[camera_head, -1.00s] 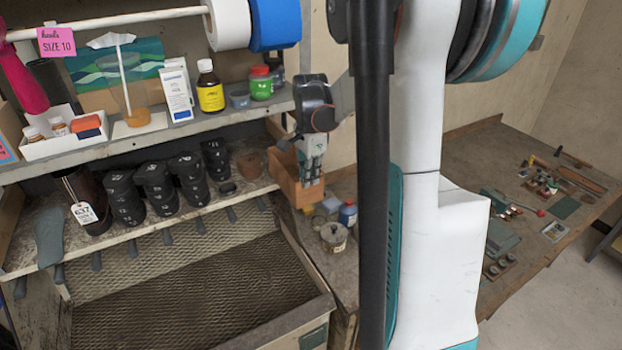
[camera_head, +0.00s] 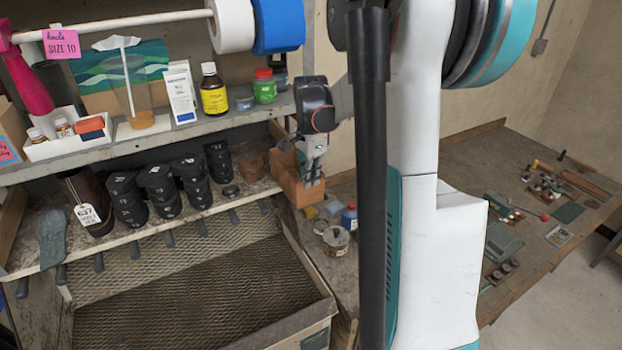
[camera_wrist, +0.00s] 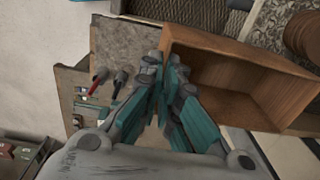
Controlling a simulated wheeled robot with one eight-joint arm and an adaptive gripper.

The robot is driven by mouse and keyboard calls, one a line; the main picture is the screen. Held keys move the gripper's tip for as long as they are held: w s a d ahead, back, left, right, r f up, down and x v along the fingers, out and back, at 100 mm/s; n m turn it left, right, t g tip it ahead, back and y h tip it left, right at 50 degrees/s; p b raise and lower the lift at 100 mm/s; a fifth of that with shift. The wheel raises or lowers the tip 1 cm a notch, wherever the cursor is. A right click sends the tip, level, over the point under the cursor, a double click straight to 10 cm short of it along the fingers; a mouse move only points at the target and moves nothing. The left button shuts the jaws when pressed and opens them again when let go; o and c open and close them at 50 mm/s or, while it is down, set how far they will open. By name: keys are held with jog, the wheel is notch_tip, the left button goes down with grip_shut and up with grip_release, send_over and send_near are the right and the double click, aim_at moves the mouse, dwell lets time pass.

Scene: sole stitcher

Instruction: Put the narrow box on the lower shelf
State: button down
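A narrow, open wooden box (camera_head: 296,186) is at the right end of the lower shelf (camera_head: 145,228), jutting out past its front corner. My gripper (camera_head: 312,172) points down at the box's right side. In the wrist view the open hollow of the box (camera_wrist: 240,82) faces the camera. The fingers of my gripper (camera_wrist: 165,68) are close together, one on each side of the box's near wall, and appear to pinch it. Whether the box's underside rests on the shelf is hidden.
The upper shelf (camera_head: 200,127) with bottles is above. Tins (camera_head: 336,239) stand on the bench below right. A mesh-bottomed tray (camera_head: 200,300) lies below the shelf.

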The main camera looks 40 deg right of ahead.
jog(key=w+d+b, duration=0.1)
jog(key=w+d, duration=0.1)
jog(key=w, duration=0.6)
jog(key=shift+w, duration=0.35)
dwell(1.4)
jog(key=shift+w+f, duration=0.1)
jog(key=shift+w, duration=0.05)
jog(key=shift+f+b, duration=0.5)
jog(key=shift+b, duration=0.1)
dwell(0.4)
jog(key=c, duration=1.7)
grip_release()
jog(key=shift+c, duration=0.7)
jog(key=shift+r, duration=0.15)
notch_tip(320, 180, up, 7)
jog(key=p, duration=0.3)
jog(key=shift+r+p, duration=0.15)
jog(key=shift+p, duration=0.15)
